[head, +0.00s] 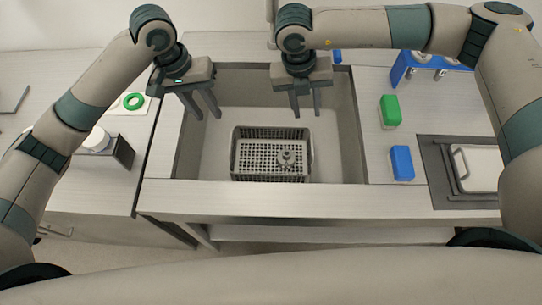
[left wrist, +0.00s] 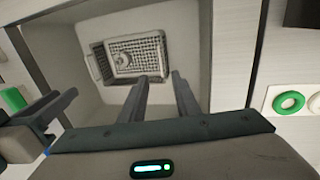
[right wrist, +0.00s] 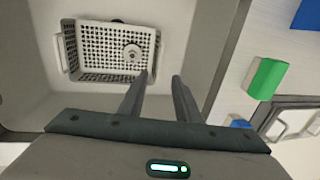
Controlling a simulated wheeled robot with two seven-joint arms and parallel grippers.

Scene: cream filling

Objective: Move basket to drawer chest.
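The basket (head: 240,160) is a grey perforated rectangular basket on the floor of the sink. A small round metal part (head: 286,158) lies inside it, toward its right side. The basket also shows in the left wrist view (left wrist: 101,62) and the right wrist view (right wrist: 71,50). My left gripper (head: 204,112) is open and empty above the sink's left edge, apart from the basket. My right gripper (head: 306,110) is open and empty above the sink, behind the basket's right end, not touching it. I cannot identify a drawer chest in these views.
The sink (head: 340,150) has raised walls around the basket. A green block (head: 390,111), a blue block (head: 402,163), a blue rack (head: 405,72) and a grey tray (head: 440,180) are on the right counter. A green ring (head: 133,101) lies on the left counter.

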